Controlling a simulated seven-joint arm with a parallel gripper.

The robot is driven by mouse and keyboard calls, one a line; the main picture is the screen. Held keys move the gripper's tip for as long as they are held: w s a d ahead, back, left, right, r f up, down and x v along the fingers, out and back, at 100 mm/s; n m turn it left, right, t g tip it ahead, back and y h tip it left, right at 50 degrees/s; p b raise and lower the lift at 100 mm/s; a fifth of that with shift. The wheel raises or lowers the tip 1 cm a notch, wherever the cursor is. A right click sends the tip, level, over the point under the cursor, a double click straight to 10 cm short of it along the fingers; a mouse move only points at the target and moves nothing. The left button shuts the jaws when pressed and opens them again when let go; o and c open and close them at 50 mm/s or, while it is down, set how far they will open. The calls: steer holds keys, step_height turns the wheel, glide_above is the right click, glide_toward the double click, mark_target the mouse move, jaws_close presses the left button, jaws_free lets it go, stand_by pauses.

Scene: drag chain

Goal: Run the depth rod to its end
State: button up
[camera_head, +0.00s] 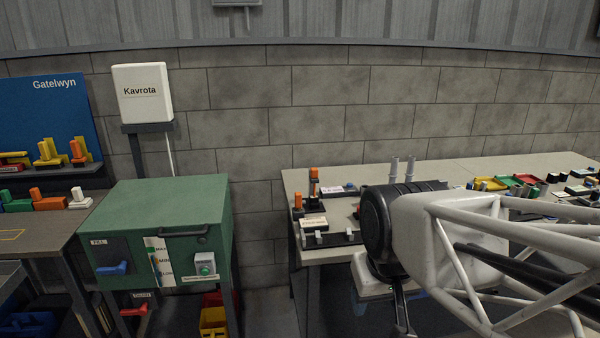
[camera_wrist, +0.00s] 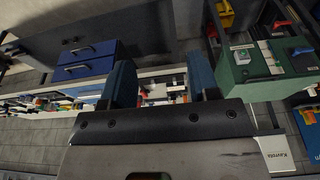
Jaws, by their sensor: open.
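I cannot make out for certain which part is the depth rod. On the right-hand workbench (camera_head: 345,258) stands an upright black post with an orange part (camera_head: 314,183), and a shorter orange-topped piece (camera_head: 298,201) stands beside it. My gripper (camera_wrist: 162,80) is open in the wrist view, its two blue-grey fingers apart with nothing held between them. Small white and red items on a bench (camera_wrist: 160,95) show beyond the gap, apart from the fingers. In the head view my arm covers the middle of the bench, and the fingertips cannot be clearly told.
A green cabinet (camera_head: 160,215) with blue and red handles stands at left; it also shows in the wrist view (camera_wrist: 243,65). A white Kavrota box (camera_head: 142,105) hangs on the wall. Two grey posts (camera_head: 394,168) and coloured trays (camera_head: 490,183) stand farther back. A blue drawer unit (camera_wrist: 85,60) shows too.

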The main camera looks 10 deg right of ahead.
steer(key=w+r, duration=0.4)
steer(key=w, duration=0.5)
steer(key=w+r, duration=0.4)
steer(key=w, duration=0.5)
steer(key=g, duration=0.3)
glide_above(314, 168)
steer(key=s, duration=0.1)
step_height(314, 168, down, 11)
steer(key=shift+r, duration=0.2)
steer(key=shift+w+f, duration=0.3)
steer(key=shift+w, duration=0.1)
steer(key=shift+f, duration=0.2)
steer(key=shift+f, duration=3.75)
steer(key=shift+c, duration=0.3)
